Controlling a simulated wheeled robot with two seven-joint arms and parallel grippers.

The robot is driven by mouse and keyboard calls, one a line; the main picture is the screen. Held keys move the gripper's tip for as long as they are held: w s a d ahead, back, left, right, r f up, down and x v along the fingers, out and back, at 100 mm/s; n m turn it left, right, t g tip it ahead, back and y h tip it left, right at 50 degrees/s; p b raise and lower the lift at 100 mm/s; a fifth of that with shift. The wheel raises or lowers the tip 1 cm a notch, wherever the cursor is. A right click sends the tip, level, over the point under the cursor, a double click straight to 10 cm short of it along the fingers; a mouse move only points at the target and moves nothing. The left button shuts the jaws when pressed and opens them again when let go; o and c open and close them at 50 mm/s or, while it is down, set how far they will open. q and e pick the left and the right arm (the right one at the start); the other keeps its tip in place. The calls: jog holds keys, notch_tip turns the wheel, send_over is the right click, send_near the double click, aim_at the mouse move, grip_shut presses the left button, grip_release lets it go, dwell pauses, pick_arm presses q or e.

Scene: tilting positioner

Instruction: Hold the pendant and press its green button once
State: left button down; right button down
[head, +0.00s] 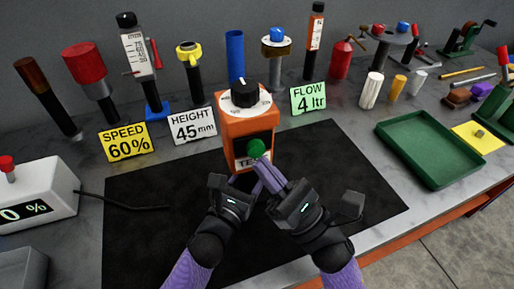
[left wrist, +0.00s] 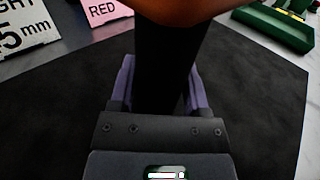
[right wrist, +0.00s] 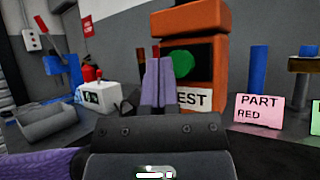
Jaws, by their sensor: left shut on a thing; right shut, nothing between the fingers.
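The orange pendant (head: 232,128) stands upright over the black mat, with a dial on top and a TEST label on its front. Its green button (head: 256,147) also shows in the right wrist view (right wrist: 183,64). My left gripper (left wrist: 155,85) is shut on the pendant's black handle (left wrist: 165,60), below the orange body. My right gripper (right wrist: 158,78) is shut and empty, its purple fingertips just in front of the button and overlapping its left edge in the right wrist view. I cannot tell whether they touch it. The handle is mostly hidden in the head view.
The black mat (head: 330,190) is mostly clear around the pendant. Signs such as SPEED 60% (head: 127,142) and several tools stand behind it. A green tray (head: 430,150) lies at the right, and a white box with a display (head: 35,195) stands at the left.

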jog(key=shift+w, duration=0.15)
dwell(0.3)
jog(key=shift+w+a, duration=0.15)
jog(key=shift+w, duration=0.1)
jog(key=shift+w+a, duration=0.15)
jog(key=shift+w, duration=0.4)
dwell(0.8)
jog(key=shift+s+d, duration=0.3)
jog(key=shift+s, duration=0.65)
jog(key=s, duration=0.2)
jog(key=s+d, duration=0.1)
jog(key=s, duration=0.1)
jog(key=shift+s+d, duration=0.2)
jog(key=shift+s, duration=0.2)
